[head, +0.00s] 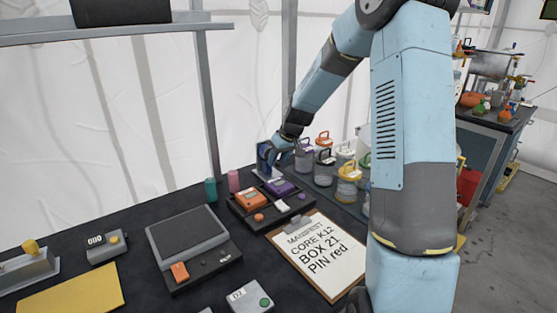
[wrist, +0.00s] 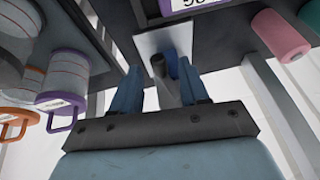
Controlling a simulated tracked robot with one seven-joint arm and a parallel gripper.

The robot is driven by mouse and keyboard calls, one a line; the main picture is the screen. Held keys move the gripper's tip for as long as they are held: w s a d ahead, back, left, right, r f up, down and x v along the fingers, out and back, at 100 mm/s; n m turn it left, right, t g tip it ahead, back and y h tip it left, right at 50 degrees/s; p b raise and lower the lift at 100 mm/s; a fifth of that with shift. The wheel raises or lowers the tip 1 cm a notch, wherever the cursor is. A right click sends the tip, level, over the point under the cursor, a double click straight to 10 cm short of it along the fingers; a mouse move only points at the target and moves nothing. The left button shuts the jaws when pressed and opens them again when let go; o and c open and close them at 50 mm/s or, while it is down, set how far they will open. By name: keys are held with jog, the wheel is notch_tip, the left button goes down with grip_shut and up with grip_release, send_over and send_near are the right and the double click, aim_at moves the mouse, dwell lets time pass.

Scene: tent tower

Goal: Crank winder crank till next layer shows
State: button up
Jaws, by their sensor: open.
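What looks like the winder, a small blue device (head: 263,154) on a pale base, stands at the back of the dark bench, partly hidden by my gripper (head: 278,147). In the wrist view a white plate (wrist: 150,43) lies past my gripper (wrist: 159,75). A grey rounded post (wrist: 159,68), perhaps the crank handle, shows between the two blue fingers, with a darker blue part (wrist: 173,67) beside it. The fingers are apart, and I cannot tell whether they touch the post. No layer on the winder can be made out.
Several grey canisters with coloured handles, one yellow (head: 348,180), stand right of the winder. A tray holds an orange box (head: 250,200) and a purple box (head: 279,187). Pink (head: 233,181) and teal (head: 211,190) cylinders stand left. A manifest clipboard (head: 322,252) lies in front.

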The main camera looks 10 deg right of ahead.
jog(key=shift+w+f, duration=0.1)
jog(key=shift+f, duration=0.05)
grip_shut()
dwell(0.4)
jog(key=shift+y, duration=0.4)
dwell(0.6)
jog(key=y, duration=0.1)
jog(key=m+g+y, duration=0.1)
jog(key=shift+a+f+y, duration=0.15)
jog(key=shift+y, duration=0.25)
jog(key=y, duration=0.2)
jog(key=m+g+y, duration=0.1)
jog(key=y, duration=0.1)
jog(key=shift+a+f+g, duration=0.15)
jog(key=shift+a+g, duration=0.15)
jog(key=shift+a, duration=0.05)
jog(key=shift+y, duration=0.3)
